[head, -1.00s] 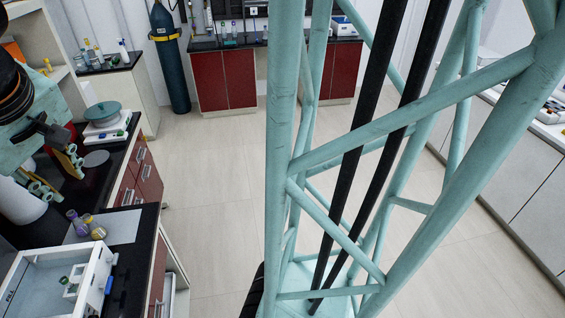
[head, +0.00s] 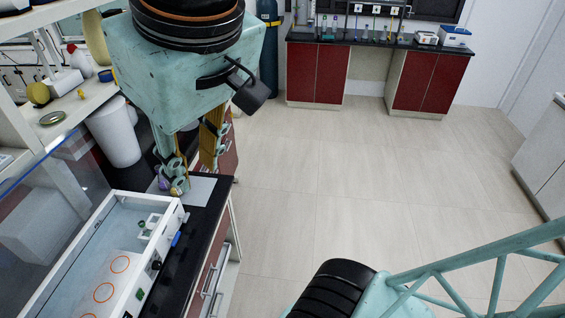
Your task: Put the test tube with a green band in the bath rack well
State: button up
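My gripper (head: 193,172) hangs over the far end of the black counter, pointing down, with its two fingers apart. Small purple and yellowish objects (head: 178,187) show at the left finger's tip; the fingers partly hide them, and I cannot tell whether they touch. The white bath (head: 168,213) stands open on the counter, nearer than the gripper. A small white rack (head: 153,222) sits at its far end, with a dark green item (head: 141,224) beside or in it. I cannot make out a green-banded test tube.
A grey mat (head: 200,190) lies under the gripper on the black counter (head: 212,215). A white cylinder (head: 115,135) stands left of the gripper. The glass sash and shelf are at the left. The floor to the right is open.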

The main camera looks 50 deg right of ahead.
jog(key=shift+y, duration=0.4)
jog(key=s, duration=0.1)
jog(key=s+a, duration=0.1)
jog(key=s, duration=0.1)
jog(key=s+a, duration=0.1)
jog(key=shift+s+a, duration=0.15)
jog(key=shift+s, duration=0.25)
